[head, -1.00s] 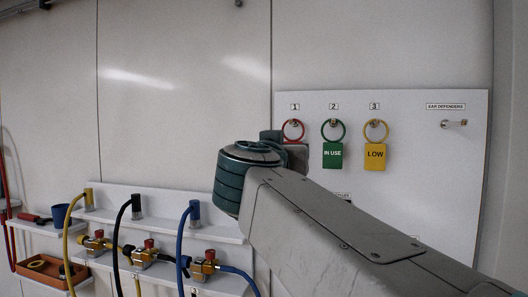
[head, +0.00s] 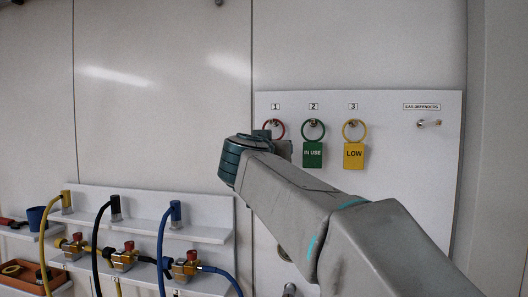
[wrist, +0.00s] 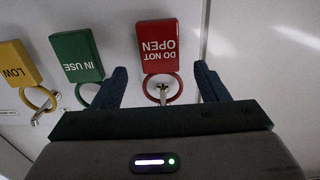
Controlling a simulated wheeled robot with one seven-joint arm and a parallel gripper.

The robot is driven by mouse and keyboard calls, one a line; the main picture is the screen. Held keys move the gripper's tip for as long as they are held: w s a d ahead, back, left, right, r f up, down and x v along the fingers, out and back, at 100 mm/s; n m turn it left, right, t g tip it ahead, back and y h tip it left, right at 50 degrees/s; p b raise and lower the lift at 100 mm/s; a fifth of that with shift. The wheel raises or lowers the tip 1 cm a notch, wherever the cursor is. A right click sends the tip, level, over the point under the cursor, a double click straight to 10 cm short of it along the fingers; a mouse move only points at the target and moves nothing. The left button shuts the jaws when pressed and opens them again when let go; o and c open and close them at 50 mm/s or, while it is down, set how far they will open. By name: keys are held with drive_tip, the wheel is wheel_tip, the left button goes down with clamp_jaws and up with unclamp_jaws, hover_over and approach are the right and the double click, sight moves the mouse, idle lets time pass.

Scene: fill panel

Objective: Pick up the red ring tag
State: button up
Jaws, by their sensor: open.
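The red ring tag (wrist: 159,48) hangs by its ring on a peg of the white board. In the wrist view it reads "DO NOT OPEN" upside down. In the head view only its red ring (head: 279,127) shows under label 1; my arm hides the tag's body. My gripper (wrist: 163,78) is open, with one finger on each side of the red ring in the picture. The fingers look apart from the ring; the exact depth between them cannot be told.
A green "IN USE" tag (head: 313,154) and a yellow "LOW" tag (head: 354,155) hang to the right on their own pegs. A bare ear-defender peg (head: 429,124) is farther right. Shelves (head: 207,233) with hoses and valves stand at lower left.

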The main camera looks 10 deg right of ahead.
drive_tip(key=x, duration=0.2)
drive_tip(key=shift+w+d, duration=0.1)
drive_tip(key=shift+w, duration=0.25)
drive_tip(key=c, duration=1.1)
drive_tip(key=shift+r+p, duration=0.15)
drive_tip(key=shift+p, duration=0.15)
wheel_tip(320, 180, up, 3)
drive_tip(key=p, duration=0.5)
drive_tip(key=shift+r, duration=0.15)
drive_tip(key=shift+s, duration=0.1)
